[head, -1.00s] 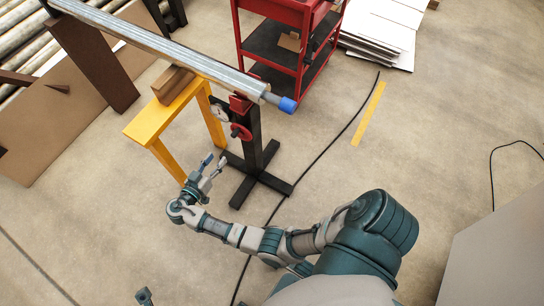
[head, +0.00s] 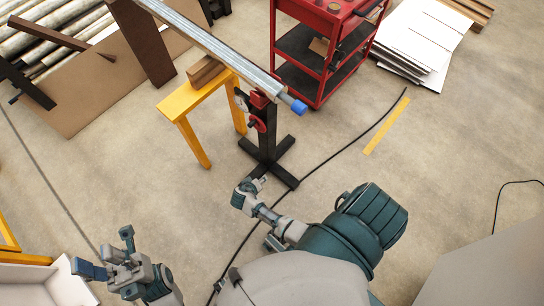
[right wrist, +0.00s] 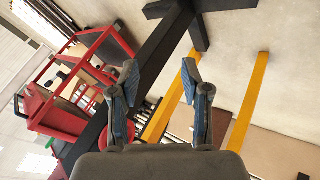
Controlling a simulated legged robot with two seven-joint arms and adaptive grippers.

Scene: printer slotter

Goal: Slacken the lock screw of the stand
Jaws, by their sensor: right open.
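The black stand (head: 267,147) has a cross-shaped foot on the floor and a red top that supports the long grey roller (head: 205,40). A red hand knob (head: 257,123), which looks like the lock screw, sits on the post's side. My right gripper (head: 250,183) is low beside the stand's foot, below the knob; its fingers are hard to make out there. In the right wrist view my right gripper (right wrist: 164,82) is open and empty, with the black post (right wrist: 150,60) passing beyond its fingers. My left gripper (head: 107,252) is open and empty at lower left.
A yellow trestle (head: 187,118) with a wooden block stands left of the stand. A red cart (head: 322,60) is behind it. A black cable (head: 345,147) crosses the floor. The roller's blue end (head: 299,107) overhangs rightward. A white box (head: 62,282) is at lower left.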

